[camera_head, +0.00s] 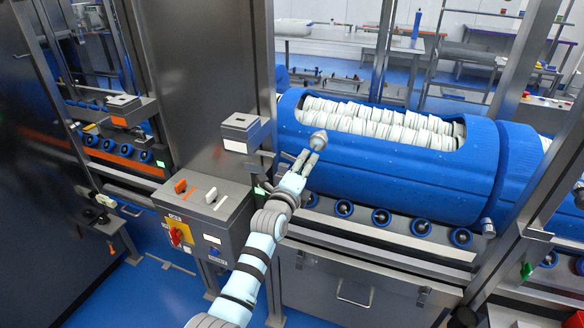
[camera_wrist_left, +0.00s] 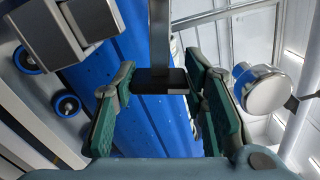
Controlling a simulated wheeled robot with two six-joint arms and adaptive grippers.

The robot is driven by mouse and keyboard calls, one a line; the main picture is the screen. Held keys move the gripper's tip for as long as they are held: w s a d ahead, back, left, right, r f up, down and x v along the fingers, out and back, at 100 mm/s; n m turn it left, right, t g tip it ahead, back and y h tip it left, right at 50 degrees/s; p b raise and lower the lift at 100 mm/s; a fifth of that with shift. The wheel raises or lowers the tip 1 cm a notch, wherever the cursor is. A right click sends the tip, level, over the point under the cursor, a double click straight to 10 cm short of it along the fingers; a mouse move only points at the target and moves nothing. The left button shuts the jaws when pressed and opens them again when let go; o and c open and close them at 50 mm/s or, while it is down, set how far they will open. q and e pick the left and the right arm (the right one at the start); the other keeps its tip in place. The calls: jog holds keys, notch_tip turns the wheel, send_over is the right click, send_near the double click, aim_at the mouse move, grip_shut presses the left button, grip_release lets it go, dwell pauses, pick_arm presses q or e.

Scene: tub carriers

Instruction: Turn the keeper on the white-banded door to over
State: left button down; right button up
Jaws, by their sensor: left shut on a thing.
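My left gripper (camera_head: 307,158) reaches up in front of the blue drum and is shut on a grey, knob-like part (camera_head: 319,140), which looks like the keeper. In the left wrist view, the green-padded fingers of my left gripper (camera_wrist_left: 161,78) stand on either side of a dark block (camera_wrist_left: 160,80) at the end of a metal bar (camera_wrist_left: 159,35). A metal box with a white band (camera_head: 240,132) is on the post just left of the gripper. The keeper's pivot and exact angle are hard to make out. My right gripper is not in view.
The blue drum (camera_head: 400,185) holds rows of white items and sits above blue rollers (camera_head: 381,216). A control box (camera_head: 205,212) with orange and white handles stands left of my arm. An orange-banded box (camera_head: 130,110) is further left. A steel upright (camera_head: 515,75) is at right.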

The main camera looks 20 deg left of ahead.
pick_arm(q)
jog(key=shift+n, duration=1.6)
jog(key=c, duration=1)
grip_release()
jog(key=shift+o, duration=0.2)
jog(key=s, duration=1.2)
jog(key=shift+a, duration=0.35)
